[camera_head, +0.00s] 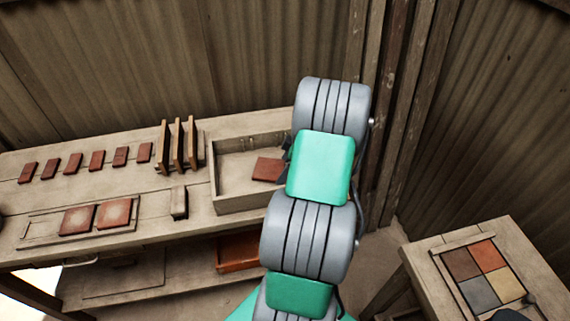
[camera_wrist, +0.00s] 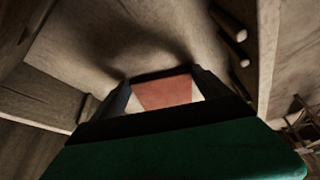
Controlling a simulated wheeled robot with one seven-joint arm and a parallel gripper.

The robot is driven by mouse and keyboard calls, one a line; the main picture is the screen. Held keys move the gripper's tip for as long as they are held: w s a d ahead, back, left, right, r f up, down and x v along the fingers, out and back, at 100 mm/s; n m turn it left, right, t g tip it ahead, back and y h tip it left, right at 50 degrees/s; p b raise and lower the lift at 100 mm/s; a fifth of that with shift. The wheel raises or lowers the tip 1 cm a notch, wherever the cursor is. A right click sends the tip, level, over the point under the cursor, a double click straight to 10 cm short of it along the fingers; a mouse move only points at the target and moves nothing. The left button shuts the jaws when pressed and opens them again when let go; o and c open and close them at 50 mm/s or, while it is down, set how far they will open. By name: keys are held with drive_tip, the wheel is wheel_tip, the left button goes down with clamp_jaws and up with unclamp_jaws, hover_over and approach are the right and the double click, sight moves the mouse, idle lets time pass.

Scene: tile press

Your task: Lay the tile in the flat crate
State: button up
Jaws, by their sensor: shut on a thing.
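The flat crate (camera_head: 235,204) is a shallow, open wooden box at the right part of the long bench. A square red-brown tile (camera_head: 268,169) shows inside the crate's outline, over its floor. My gripper (camera_head: 284,167) is at the tile's right edge, mostly hidden behind my arm. In the wrist view the tile (camera_wrist: 166,93) shows between the two dark fingers of my gripper (camera_wrist: 163,82), which are shut on it. The crate's pale floor and a side wall (camera_wrist: 268,55) show around it. I cannot tell whether the tile touches the floor.
An upright wooden rack (camera_head: 178,145) stands just left of the crate. Several small red tiles (camera_head: 97,160) lie in a row farther left, and two larger tiles (camera_head: 113,213) lie on a board in front. A side table (camera_head: 510,235) with coloured tiles is at the right.

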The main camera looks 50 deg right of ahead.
drive_tip(key=shift+f, duration=0.1)
drive_tip(key=o, duration=1.5)
